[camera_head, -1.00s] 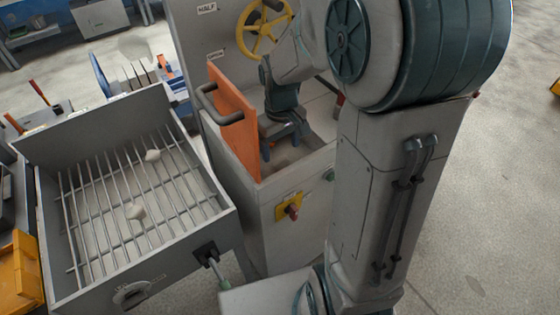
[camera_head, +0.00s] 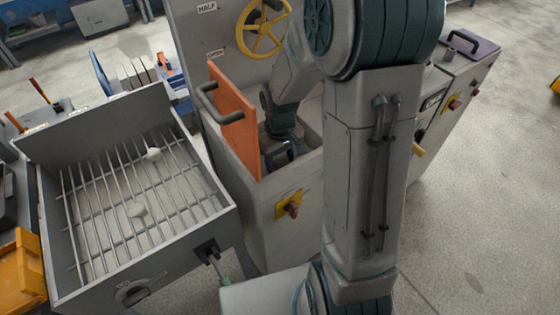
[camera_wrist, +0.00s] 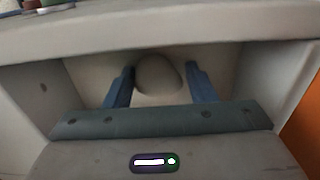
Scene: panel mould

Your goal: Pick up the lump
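A pale rounded lump (camera_wrist: 158,75) shows in the wrist view inside a light-walled bin. My gripper (camera_wrist: 160,85) has its two blue fingers apart, one on each side of the lump. Small gaps seem to show beside it, and I cannot tell whether a finger touches it.
The upright orange panel (camera_head: 232,120) with a dark handle stands at the bin's left side. A yellow handwheel (camera_head: 262,30) is on the back plate. Another grey cabinet (camera_head: 455,75) stands to the right. Bin walls surround my gripper closely.

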